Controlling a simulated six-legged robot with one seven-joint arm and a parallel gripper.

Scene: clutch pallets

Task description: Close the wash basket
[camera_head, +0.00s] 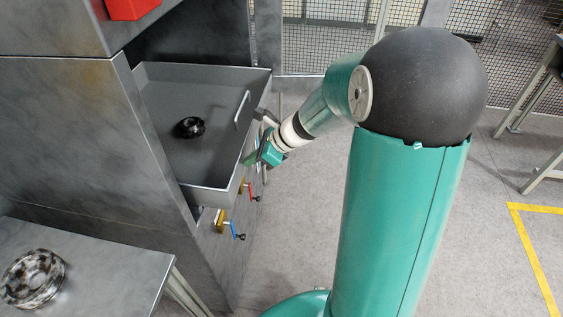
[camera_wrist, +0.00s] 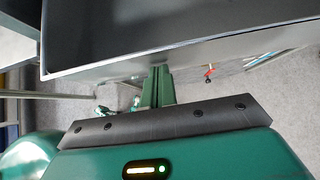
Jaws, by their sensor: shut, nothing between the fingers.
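The wash basket (camera_head: 220,90) is a grey metal drawer-like tray, pulled out of the grey machine cabinet. A black round part (camera_head: 189,127) lies inside on its floor. A thin bar handle (camera_head: 242,109) shows at the basket's right-hand front wall. My gripper (camera_head: 252,159) is shut and empty at the outside of that front wall. In the wrist view, my green fingers (camera_wrist: 157,85) are together and point at the basket's wall (camera_wrist: 200,48). I cannot tell whether they touch it.
A metal table (camera_head: 110,270) with a mottled ring-shaped part (camera_head: 34,278) stands at lower left. Red and blue-handled valves (camera_head: 240,235) stick out below the basket. A red box (camera_head: 130,8) sits on top of the cabinet.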

